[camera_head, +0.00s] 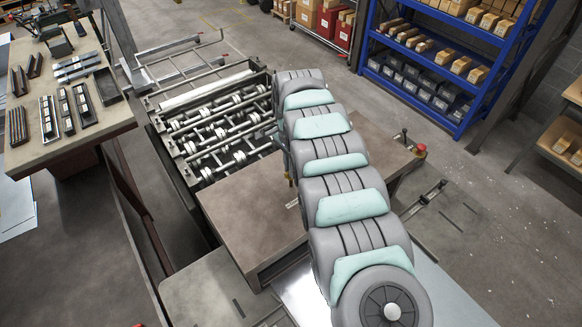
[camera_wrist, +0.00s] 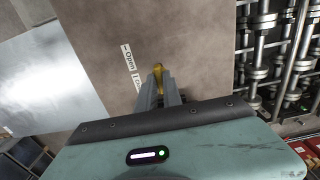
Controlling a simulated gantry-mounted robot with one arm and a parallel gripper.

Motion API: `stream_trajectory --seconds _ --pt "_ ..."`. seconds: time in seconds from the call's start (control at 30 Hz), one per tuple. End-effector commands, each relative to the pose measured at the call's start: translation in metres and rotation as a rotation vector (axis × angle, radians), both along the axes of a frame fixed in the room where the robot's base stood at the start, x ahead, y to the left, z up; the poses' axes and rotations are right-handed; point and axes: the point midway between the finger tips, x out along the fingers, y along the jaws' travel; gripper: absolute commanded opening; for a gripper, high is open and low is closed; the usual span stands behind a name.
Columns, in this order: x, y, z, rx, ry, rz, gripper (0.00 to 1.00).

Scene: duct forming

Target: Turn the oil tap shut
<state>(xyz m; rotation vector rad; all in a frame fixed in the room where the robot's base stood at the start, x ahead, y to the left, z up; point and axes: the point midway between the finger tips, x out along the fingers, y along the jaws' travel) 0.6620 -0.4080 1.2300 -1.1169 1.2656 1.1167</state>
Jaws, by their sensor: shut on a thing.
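The oil tap shows in the wrist view as a yellow handle (camera_wrist: 158,72) above a brown-grey panel. My gripper (camera_wrist: 158,84) is shut on this handle, with its fingers on either side of it. A white label (camera_wrist: 129,57) reading "Open" is on the panel just left of the handle. A second label beside the fingers is partly hidden. The tap's body is hidden under my fingers. In the head view my arm covers most of the gripper and the tap.
A machine with rows of rollers (camera_head: 220,122) stands left of the brown machine top (camera_head: 250,200). A bench with tools (camera_head: 75,135) is at the upper left. A blue shelf (camera_head: 455,70) with boxes stands at the back right. A red button (camera_head: 421,150) is right of my arm.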

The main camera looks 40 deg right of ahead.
Motion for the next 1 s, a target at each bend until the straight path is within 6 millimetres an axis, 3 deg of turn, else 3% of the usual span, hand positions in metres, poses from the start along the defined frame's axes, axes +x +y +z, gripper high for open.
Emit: stream_trajectory --seconds 0.47,1.0 --pt "0.0023 0.0031 -0.0046 0.002 -0.002 -0.192 0.00" --pt "0.0012 0.0005 -0.0014 -0.002 -0.003 -0.700 0.00"
